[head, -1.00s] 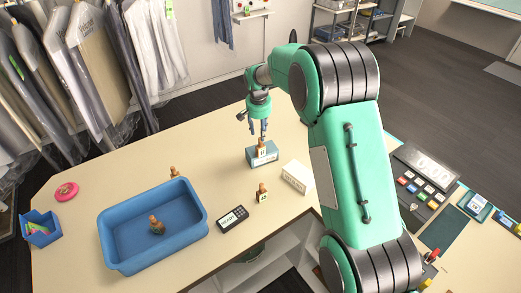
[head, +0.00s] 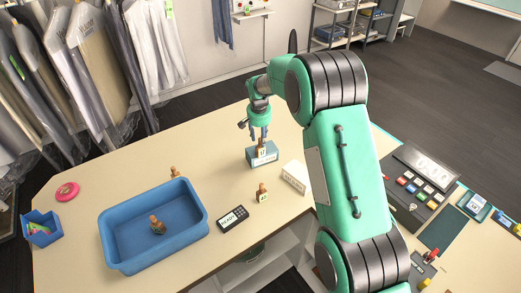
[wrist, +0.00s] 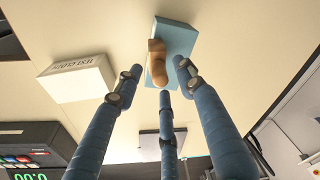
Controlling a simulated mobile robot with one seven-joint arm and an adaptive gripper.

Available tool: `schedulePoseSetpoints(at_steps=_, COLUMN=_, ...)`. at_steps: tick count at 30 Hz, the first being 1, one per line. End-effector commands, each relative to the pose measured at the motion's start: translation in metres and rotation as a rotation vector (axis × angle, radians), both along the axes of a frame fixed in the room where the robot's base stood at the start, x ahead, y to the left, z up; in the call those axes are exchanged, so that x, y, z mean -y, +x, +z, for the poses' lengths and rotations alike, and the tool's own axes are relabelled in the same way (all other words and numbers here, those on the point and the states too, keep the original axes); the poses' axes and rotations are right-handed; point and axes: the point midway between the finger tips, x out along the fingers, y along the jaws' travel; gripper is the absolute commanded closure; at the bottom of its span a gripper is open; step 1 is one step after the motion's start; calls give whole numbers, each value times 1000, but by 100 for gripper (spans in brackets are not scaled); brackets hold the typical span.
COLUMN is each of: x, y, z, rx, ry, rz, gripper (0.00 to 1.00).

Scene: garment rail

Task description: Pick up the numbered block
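A wooden block (head: 262,149) with a rounded knob and a small label stands on a light blue box (head: 262,157) near the table's middle; its number is too small to read. In the wrist view the block (wrist: 158,68) lies between my gripper's three fingertips, with the blue box (wrist: 180,36) beyond it. My gripper (head: 259,138) points down just above the block. Its fingers (wrist: 160,82) are spread, with gaps to the block. Similar labelled blocks stand in front of the box (head: 262,194), behind the blue bin (head: 174,172) and inside the bin (head: 157,226).
A white box (head: 295,177) stands right of the front block, and a dark display device (head: 232,218) lies to its left. The blue bin (head: 108,262) takes up the front left. A button panel (head: 418,187) is at right. The table's back left is clear.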

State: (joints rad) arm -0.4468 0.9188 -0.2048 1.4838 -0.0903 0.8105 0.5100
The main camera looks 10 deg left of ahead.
Motion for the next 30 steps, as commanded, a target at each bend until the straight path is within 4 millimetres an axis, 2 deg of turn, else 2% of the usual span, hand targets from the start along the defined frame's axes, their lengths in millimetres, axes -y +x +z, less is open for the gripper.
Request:
schedulePoseSetpoints(at_steps=4, x=1, y=2, z=-15, rx=-2, ry=-1, rz=0, gripper=61)
schedulePoseSetpoints(at_steps=9, x=0, y=3, z=-23, rx=0, ry=0, rz=0, gripper=61)
schedulePoseSetpoints(at_steps=26, x=0, y=3, z=-23, rx=0, ry=0, rz=0, gripper=61)
schedulePoseSetpoints(at_steps=30, x=0, y=3, z=-23, rx=0, ry=0, rz=0, gripper=87)
